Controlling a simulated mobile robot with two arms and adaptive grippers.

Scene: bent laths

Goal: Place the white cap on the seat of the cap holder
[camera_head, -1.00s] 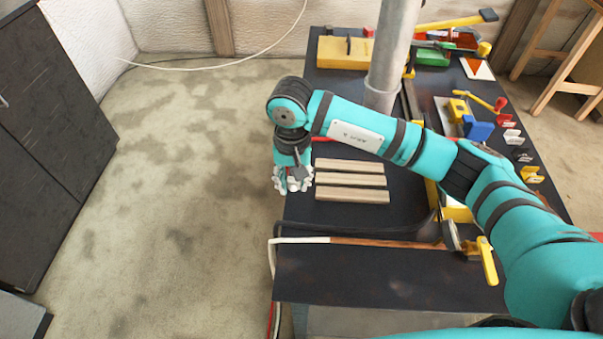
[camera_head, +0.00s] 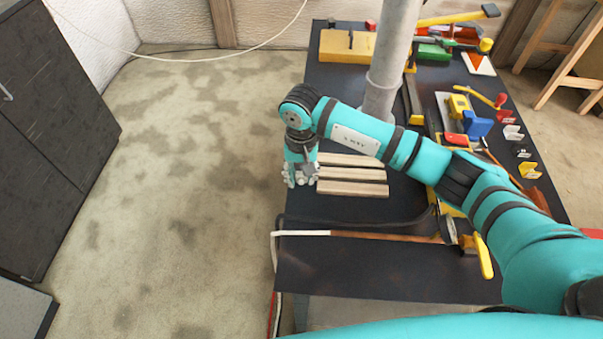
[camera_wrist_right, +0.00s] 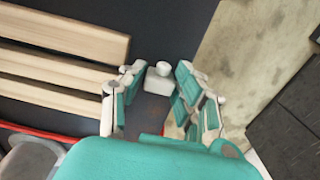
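In the wrist view a small white piece with a round knob on a pale block (camera_wrist_right: 160,76) sits near the dark table's edge, between my right fingertips. I cannot tell whether it is the white cap, the holder's seat, or both together. My right gripper (camera_wrist_right: 158,92) has its teal and white fingers apart, with that piece at their far end. I see no clear grip on it. In the head view the right gripper (camera_head: 301,174) is at the table's left edge, beside the left ends of the wooden laths, and hides what is under it. My left gripper is out of view.
Pale wooden laths (camera_head: 352,174) lie right of the gripper. A grey column (camera_head: 381,100) rises behind them. A white-ended brown rod (camera_head: 380,236) lies nearer. Clamps, a blue block (camera_head: 478,126) and small coloured pieces fill the right side. Bare table (camera_head: 380,272) shows in front.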

